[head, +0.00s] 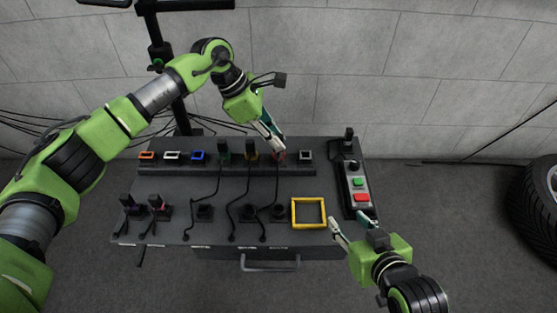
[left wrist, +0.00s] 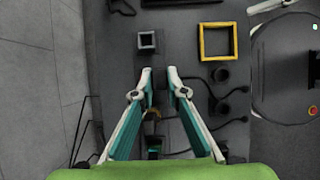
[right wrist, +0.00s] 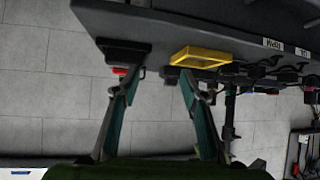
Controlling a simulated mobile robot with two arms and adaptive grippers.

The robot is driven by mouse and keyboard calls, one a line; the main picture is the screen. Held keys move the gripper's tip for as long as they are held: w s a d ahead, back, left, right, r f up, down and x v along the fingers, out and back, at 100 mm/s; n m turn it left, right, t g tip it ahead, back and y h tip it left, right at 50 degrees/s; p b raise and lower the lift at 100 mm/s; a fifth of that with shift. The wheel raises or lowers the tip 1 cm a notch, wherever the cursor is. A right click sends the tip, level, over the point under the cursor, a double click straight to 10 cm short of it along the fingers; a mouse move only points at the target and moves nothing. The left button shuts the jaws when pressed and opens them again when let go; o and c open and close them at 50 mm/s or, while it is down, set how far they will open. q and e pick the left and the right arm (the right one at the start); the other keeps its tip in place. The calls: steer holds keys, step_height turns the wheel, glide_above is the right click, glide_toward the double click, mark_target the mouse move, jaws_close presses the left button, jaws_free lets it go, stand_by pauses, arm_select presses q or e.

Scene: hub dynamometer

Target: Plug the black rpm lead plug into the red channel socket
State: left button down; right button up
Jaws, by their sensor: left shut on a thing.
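The row of coloured channel sockets stands along the back of the dark bench. My left gripper (head: 281,146) is at the red channel socket (head: 280,157), which it mostly covers. It is shut on a dark plug (left wrist: 159,84), seen between the fingertips in the left wrist view; I cannot tell how deep the plug sits in the socket. A black lead runs from there toward the front. Dark plugs stand at the green socket (head: 224,155) and the yellow socket (head: 252,154). My right gripper (head: 352,218) is open and empty beside the front right of the bench.
Orange (head: 147,156), white (head: 172,156), blue (head: 198,156) and grey (head: 306,155) sockets look empty. A yellow square frame (head: 294,214) lies near the front. A control box (head: 357,183) with green and red buttons stands at the right. Two plugs stand front left.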

arm_select(q)
steer(key=shift+w, duration=0.55)
arm_select(e)
steer(key=shift+w+a+r+t, duration=0.2)
steer(key=shift+w+r+t, duration=0.15)
steer(key=shift+r, duration=0.15)
steer(key=shift+w+a+r+t, duration=0.25)
steer(key=shift+w+r, duration=0.1)
steer(key=shift+r, duration=0.1)
arm_select(q)
steer(key=shift+w+b, duration=0.5)
steer(key=shift+w, duration=0.15)
arm_select(e)
steer(key=shift+w+a+r+t+y, duration=0.2)
steer(key=shift+w+r+t, duration=0.25)
steer(key=shift+r, duration=0.4)
steer(key=shift+w+a+r+t+y, duration=0.1)
steer(key=shift+w+r+t+y, duration=0.2)
steer(key=shift+w+r, duration=0.4)
arm_select(q)
steer(key=shift+f, duration=0.1)
arm_select(e)
steer(key=shift+s+r, duration=0.1)
steer(key=shift+s, duration=0.05)
